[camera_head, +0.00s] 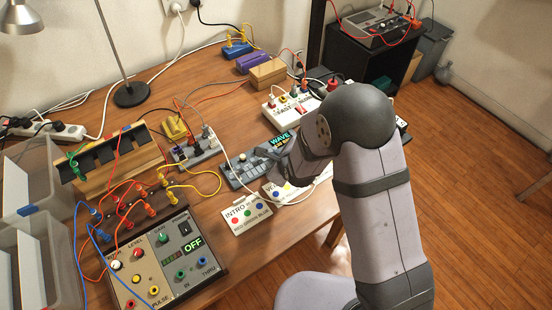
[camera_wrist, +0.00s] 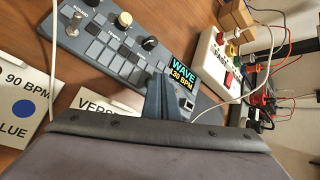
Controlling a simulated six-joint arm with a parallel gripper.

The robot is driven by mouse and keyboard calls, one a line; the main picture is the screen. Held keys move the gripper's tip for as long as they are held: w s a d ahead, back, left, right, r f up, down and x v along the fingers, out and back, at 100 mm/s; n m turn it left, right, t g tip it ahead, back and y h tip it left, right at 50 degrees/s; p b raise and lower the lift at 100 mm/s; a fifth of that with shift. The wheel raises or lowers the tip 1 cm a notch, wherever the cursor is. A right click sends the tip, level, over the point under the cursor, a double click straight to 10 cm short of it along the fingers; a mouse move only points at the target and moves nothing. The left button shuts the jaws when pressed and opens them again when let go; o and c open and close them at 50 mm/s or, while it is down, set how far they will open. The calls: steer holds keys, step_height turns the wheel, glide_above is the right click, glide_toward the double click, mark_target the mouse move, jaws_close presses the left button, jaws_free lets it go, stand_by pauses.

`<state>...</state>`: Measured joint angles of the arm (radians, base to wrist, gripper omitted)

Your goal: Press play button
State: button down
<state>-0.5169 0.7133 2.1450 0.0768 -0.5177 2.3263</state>
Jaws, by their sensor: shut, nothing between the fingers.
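A grey sequencer (camera_wrist: 110,45) with rows of pads, several knobs and a lit screen (camera_wrist: 183,74) reading WAVE and 130 BPM lies on the wooden desk. It also shows in the head view (camera_head: 243,174), partly behind my arm. My gripper (camera_wrist: 158,82) is shut and empty, its dark fingers over the sequencer's near edge beside the screen. I cannot tell whether the fingertips touch it. A small light button (camera_wrist: 189,104) shows just right of the fingers, below the screen. No play mark is readable, and the fingers hide part of the panel.
A card marked INTRO (camera_head: 245,214) lies in front of the sequencer; a VERSE card (camera_wrist: 92,108) lies by my gripper. A white box (camera_wrist: 213,62) with coloured plugs stands right of the sequencer. A thin white cable (camera_wrist: 53,60) crosses the sequencer's left part. A panel reading OFF (camera_head: 193,244) stands front left.

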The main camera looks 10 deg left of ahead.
stand_by(0.7)
steer(key=shift+r, duration=0.45)
step_height(320, 180, up, 6)
steer(key=p, duration=0.4)
steer(key=shift+p, duration=0.4)
stand_by(0.3)
